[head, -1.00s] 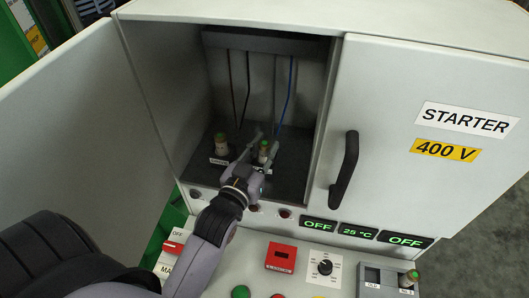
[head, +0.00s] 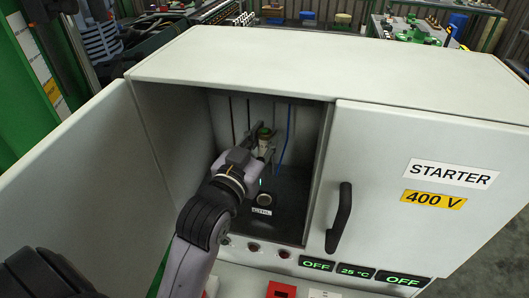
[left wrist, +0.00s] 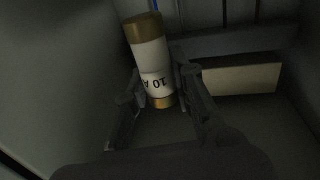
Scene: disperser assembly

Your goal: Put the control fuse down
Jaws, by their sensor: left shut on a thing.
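The control fuse (head: 264,150) is a white cylinder with brass-coloured ends. In the left wrist view the fuse (left wrist: 150,60) stands tilted and reads "10 A". My left gripper (head: 268,142) is shut on it, with one finger on each side in the left wrist view (left wrist: 160,100). It holds the fuse up inside the open cabinet, above the floor. My right gripper is not in view.
The cabinet's left door (head: 75,190) stands open and its right door (head: 420,150), with a black handle (head: 340,218), is shut. Cables hang at the back wall. My left arm covers the left part of the cabinet floor.

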